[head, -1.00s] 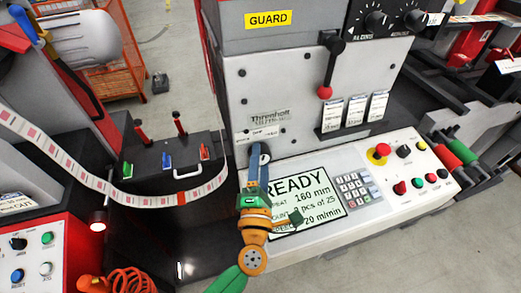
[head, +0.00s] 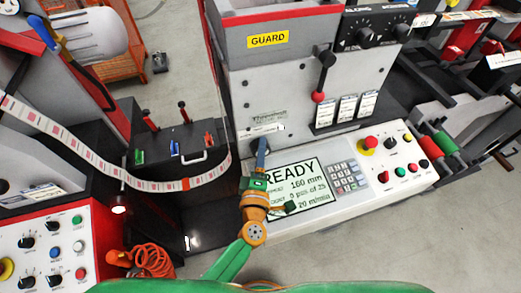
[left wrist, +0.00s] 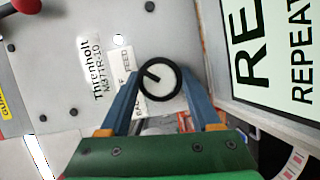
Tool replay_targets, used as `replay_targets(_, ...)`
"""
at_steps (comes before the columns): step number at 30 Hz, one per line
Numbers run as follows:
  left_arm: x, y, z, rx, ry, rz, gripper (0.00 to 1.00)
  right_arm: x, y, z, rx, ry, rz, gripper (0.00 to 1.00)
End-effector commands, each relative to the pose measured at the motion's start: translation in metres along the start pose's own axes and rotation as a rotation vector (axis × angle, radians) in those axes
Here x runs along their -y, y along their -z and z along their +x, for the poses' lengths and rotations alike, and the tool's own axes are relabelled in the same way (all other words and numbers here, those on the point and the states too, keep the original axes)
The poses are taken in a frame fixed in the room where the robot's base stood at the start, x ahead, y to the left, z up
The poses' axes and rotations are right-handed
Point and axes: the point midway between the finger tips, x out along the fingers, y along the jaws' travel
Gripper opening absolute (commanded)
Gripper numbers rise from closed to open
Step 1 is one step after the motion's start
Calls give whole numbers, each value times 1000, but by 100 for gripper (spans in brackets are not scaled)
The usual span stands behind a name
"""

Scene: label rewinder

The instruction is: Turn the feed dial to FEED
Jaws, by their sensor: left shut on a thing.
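The feed dial (left wrist: 160,81) is a round knob with a white face, a black rim and a dark pointer mark. It sits on the grey machine panel beside a small white label (left wrist: 128,60) on which FEED can be read. In the left wrist view the pointer mark points left and slightly up, towards the label's FEED end. My left gripper (head: 262,150) is at the panel, its two blue fingers closed on either side of the dial. In the head view the gripper mostly hides the dial.
The READY screen (head: 297,187) lies just right of my left gripper, with a keypad (head: 348,177) and a red emergency button (head: 370,143) further right. A red-handled lever (head: 319,96) is above. A printed label web (head: 130,180) hangs to the left.

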Motion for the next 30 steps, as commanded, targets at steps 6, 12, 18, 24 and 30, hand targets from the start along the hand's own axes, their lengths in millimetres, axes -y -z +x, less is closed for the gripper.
replay_targets(6, 3, 0, -1, 2, 6, 5, 8, 0, 0, 0, 0, 0, 0, 45)
replay_targets(12, 3, 0, -1, 2, 5, 4, 88, 0, 0, 0, 0, 0, 0, 45)
replay_targets(18, 2, 0, 0, 1, 3, 3, 94, 0, 0, 0, 0, 0, 0, 45)
replay_targets(24, 2, 0, -13, 1, 4, 1, 94, 0, 0, 1, 0, -1, 0, 45)
replay_targets(30, 4, -1, -56, 1, 5, 3, 94, 0, -1, 6, 0, -1, 0, 45)
